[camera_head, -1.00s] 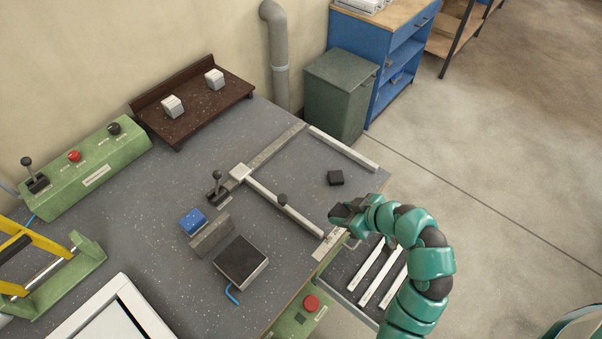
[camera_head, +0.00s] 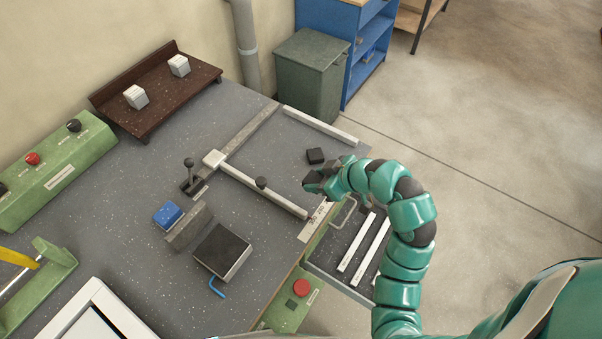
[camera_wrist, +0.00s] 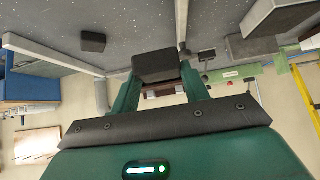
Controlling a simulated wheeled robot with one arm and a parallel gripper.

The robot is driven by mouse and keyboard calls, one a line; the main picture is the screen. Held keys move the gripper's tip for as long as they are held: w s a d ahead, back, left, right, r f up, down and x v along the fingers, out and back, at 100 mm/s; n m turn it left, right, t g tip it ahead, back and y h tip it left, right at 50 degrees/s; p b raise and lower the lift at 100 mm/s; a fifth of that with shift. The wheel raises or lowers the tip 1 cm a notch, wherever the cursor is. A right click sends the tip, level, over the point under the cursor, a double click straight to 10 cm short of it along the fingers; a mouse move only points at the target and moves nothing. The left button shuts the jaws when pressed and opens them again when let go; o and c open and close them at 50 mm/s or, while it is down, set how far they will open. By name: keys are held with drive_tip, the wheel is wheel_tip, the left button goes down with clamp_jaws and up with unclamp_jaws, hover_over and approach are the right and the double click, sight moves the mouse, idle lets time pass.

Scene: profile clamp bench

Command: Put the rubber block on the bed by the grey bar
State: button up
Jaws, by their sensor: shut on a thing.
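My gripper (camera_head: 313,184) is over the right part of the bench. In the wrist view my gripper (camera_wrist: 158,80) is shut on a dark block (camera_wrist: 155,66), which looks like the rubber block. A second dark block (camera_head: 315,155) lies on the bench surface just beyond my gripper; it also shows in the wrist view (camera_wrist: 93,41), apart from the held one. A pale grey bar with a knob (camera_head: 252,184) runs across the bench, left of my gripper. Another pale grey bar (camera_head: 320,125) lies along the far right. The bare bed (camera_head: 270,150) shows between them.
A blue block (camera_head: 168,214), an upright grey block (camera_head: 189,228) and a dark-topped block (camera_head: 222,250) stand at the left. An open drawer with pale bars (camera_head: 357,242) is below the right edge. A brown rack (camera_head: 155,95) stands at the back.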

drive_tip(key=w+a+f, duration=0.1)
drive_tip(key=w+f, duration=0.1)
drive_tip(key=w+a+f, duration=0.1)
drive_tip(key=w+f, duration=0.2)
drive_tip(key=w+a+f, duration=0.2)
drive_tip(key=w, duration=0.1)
drive_tip(key=shift+w+a+f, duration=0.1)
drive_tip(key=shift+w+f, duration=0.1)
drive_tip(key=shift+f, duration=0.1)
drive_tip(key=shift+w+a+f+p, duration=0.1)
drive_tip(key=shift+w+f+p, duration=0.1)
drive_tip(key=shift+f+p, duration=0.55)
wheel_tip(320, 180, down, 2)
drive_tip(key=shift+p, duration=0.75)
drive_tip(key=shift+f, duration=0.2)
drive_tip(key=shift+f+b, duration=0.2)
drive_tip(key=shift+b, duration=0.2)
drive_tip(key=o, duration=1)
drive_tip(key=shift+r, duration=0.1)
